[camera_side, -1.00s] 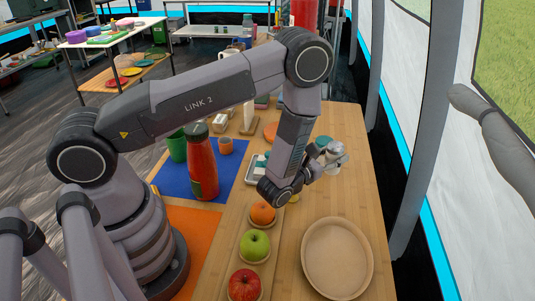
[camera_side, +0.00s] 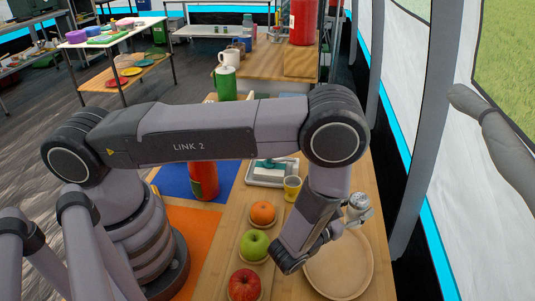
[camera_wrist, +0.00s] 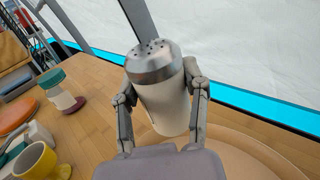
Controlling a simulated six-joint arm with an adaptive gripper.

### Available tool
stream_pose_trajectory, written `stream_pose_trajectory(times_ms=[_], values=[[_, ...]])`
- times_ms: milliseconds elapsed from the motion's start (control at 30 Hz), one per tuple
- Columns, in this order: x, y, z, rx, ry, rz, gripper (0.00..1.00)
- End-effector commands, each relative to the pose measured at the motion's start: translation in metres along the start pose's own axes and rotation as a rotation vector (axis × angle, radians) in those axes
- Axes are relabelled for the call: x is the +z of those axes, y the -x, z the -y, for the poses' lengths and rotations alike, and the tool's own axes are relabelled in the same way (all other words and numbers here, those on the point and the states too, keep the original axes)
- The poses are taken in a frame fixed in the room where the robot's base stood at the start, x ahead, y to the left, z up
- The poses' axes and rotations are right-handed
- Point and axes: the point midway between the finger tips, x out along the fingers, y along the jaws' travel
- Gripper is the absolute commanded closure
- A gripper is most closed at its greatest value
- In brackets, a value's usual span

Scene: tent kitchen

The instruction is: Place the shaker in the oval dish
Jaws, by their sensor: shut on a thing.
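The shaker (camera_wrist: 162,95) has a pale body and a perforated metal cap. My gripper (camera_wrist: 160,100) is shut on its sides in the wrist view, with the cap standing clear of the fingers. In the side view the shaker (camera_side: 357,203) shows at my gripper (camera_side: 346,222), near the far edge of the oval dish. The oval dish (camera_side: 352,275) is a shallow tan dish at the front right of the table, partly hidden by my arm. Its rim (camera_wrist: 255,145) also shows below the shaker in the wrist view. I cannot tell the shaker's height above it.
A green apple (camera_side: 254,244), a red apple (camera_side: 244,284) and an orange (camera_side: 262,212) sit left of the dish. A yellow cup (camera_side: 292,189) and a tray (camera_side: 272,172) stand behind. A teal-lidded jar (camera_wrist: 60,88) is at left in the wrist view.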

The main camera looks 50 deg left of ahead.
Motion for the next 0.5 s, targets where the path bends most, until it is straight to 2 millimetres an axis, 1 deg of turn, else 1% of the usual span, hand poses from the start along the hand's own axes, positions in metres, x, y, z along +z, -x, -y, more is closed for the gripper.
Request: stream_pose_trajectory(times_ms=[33, 167, 300, 400, 500], values=[[-0.007, 0.0, 0.0, 0.0, -0.001, 0.0, 0.95], [-0.021, 0.0, -0.001, 0.0, -0.001, 0.001, 0.95], [-0.042, 0.0, -0.001, 0.0, -0.001, 0.001, 0.95], [-0.049, -0.001, -0.001, 0.0, 0.0, 0.002, 0.95], [-0.05, -0.001, -0.001, 0.0, 0.0, 0.002, 0.95]])
